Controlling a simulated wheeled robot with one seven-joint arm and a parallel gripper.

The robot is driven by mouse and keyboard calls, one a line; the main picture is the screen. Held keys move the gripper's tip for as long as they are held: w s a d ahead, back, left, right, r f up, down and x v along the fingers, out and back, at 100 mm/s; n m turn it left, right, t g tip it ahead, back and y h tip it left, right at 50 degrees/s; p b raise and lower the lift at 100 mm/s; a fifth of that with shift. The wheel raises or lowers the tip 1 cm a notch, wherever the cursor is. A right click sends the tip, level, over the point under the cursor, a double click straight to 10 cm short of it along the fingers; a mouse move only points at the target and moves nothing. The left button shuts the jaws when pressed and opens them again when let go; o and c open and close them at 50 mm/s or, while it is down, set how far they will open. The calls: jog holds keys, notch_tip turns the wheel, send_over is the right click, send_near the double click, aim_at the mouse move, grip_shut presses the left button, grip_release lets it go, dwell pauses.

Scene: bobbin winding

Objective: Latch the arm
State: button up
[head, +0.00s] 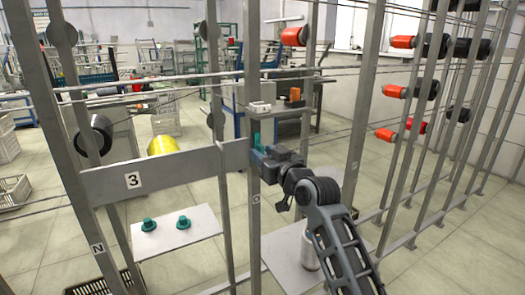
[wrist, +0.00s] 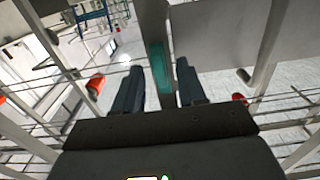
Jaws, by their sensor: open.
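A flat grey arm (head: 180,169) marked with a 3 spans from the left post to the middle post (head: 253,70), slightly tilted up to the right. Its right end reaches the middle post. A teal piece (head: 257,131) shows at that post, just above my gripper (head: 258,156). In the wrist view my gripper (wrist: 158,85) is open, with one dark finger on each side of the teal piece (wrist: 160,68). I see gaps between the fingers and the teal piece. My gripper partly hides the join of arm and post in the head view.
Grey upright posts and thin horizontal rods surround my arm. Two teal knobs (head: 149,225) lie on a white shelf (head: 170,236) below the grey arm. Red and black bobbins (head: 403,41) hang at the right.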

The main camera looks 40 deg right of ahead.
jog(key=shift+w+d, duration=0.15)
jog(key=shift+w, duration=0.25)
grip_shut()
